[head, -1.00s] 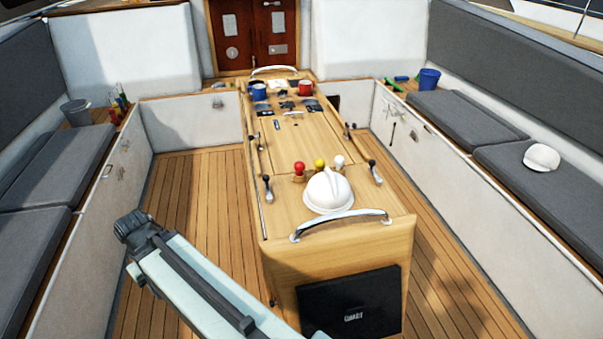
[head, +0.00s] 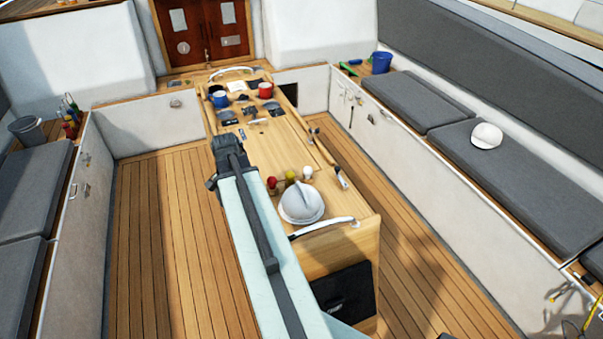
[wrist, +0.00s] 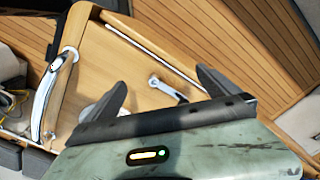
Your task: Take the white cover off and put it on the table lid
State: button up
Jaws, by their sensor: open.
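The white cover (head: 301,203) is a dome with a ridge on top. It sits on the near end of the wooden centre table, just behind the steel handrail. The wooden table lid (head: 283,148) lies farther back on the table. My arm stretches over the table's left side, left of the cover, and its dark end (head: 228,155) is over the lid area. A pale rounded piece, probably the cover (wrist: 98,110), shows partly behind the left finger.
Red, yellow and white knobs (head: 291,176) stand just behind the cover. A curved steel handrail (head: 320,227) crosses the near table edge, and a lever (head: 341,178) stands at right. Mugs (head: 265,90) sit at the far end. Cushioned benches flank the table; a white cap (head: 486,135) lies on the right one.

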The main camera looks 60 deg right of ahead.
aim_at(302, 186)
jog(key=s+d+r+m+p, duration=0.2)
jog(key=s+d+r+m, duration=0.1)
jog(key=s+d, duration=0.2)
jog(key=s+d+r+m+p, duration=0.2)
jog(key=s+d+r+m, duration=0.1)
jog(key=s+d, duration=0.2)
jog(key=s+d+r+m+p, duration=0.2)
jog(key=s+d+r+m, duration=0.1)
jog(key=s+d, duration=0.2)
jog(key=shift+d+r, duration=0.3)
jog(key=shift+d, duration=0.3)
jog(key=f+b, duration=0.8)
jog(key=shift+w+a+f, duration=0.15)
jog(key=shift+w+f, duration=0.05)
jog(key=shift+w, duration=0.15)
jog(key=shift+r, duration=0.2)
jog(key=c, duration=1)
